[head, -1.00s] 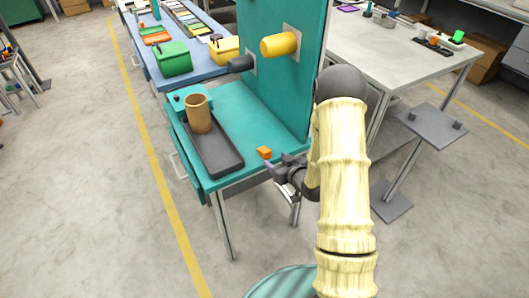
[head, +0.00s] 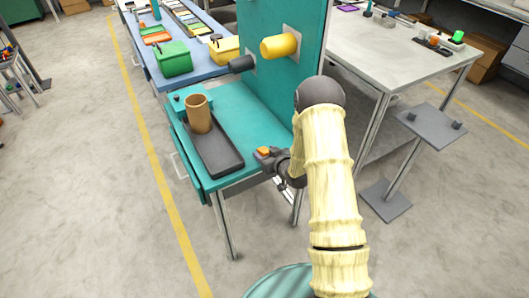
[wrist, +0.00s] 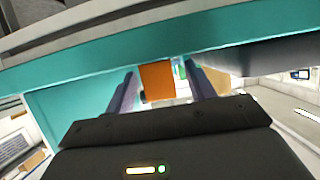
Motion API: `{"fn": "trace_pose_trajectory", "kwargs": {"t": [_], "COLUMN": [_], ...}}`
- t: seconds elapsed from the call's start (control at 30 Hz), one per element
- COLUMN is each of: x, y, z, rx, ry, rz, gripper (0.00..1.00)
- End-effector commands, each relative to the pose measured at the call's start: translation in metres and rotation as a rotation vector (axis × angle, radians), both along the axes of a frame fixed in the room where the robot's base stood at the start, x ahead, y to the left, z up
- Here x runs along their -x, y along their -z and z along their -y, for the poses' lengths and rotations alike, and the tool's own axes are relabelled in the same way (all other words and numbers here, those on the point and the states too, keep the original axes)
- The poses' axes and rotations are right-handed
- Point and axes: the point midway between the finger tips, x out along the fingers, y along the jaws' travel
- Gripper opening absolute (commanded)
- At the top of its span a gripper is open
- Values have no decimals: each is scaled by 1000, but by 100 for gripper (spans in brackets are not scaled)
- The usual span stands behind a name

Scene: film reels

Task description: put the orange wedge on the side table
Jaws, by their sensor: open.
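The small orange wedge (head: 263,151) sits at the near edge of the teal bench top, right of a dark tray. My gripper (head: 268,158) is at that edge, low over the bench, reaching in from the right. In the wrist view the orange wedge (wrist: 157,82) shows between the two fingers of my gripper (wrist: 162,84); the fingers are apart, with a gap visible on its right side. Contact with either finger cannot be made out. A small grey table (head: 430,122) on a post, likely the side table, stands at the right with two dark knobs on top.
The dark tray (head: 222,158) and a brown cylinder (head: 198,114) stand left of the wedge. A teal upright panel (head: 280,80) with a yellow peg (head: 279,46) rises behind. A large grey workbench (head: 400,55) is at the back right. Floor between the benches is clear.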

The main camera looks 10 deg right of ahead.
Motion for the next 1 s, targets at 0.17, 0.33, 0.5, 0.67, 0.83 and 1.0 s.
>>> {"fn": "trace_pose_trajectory", "kwargs": {"t": [0.17,0.33,0.5,0.67,0.83,1.0], "x": [-3,-3,-3,-3,-3,-3], "y": [1,1,1,1,1,1], "z": [-1,-1,-1,-1,-1,-1], "rx": [0,0,0,0,0,0], "ry": [1,0,1,1,1,1], "rz": [0,0,0,0,0,0], "gripper": [55,55,55,35,7,3]}}
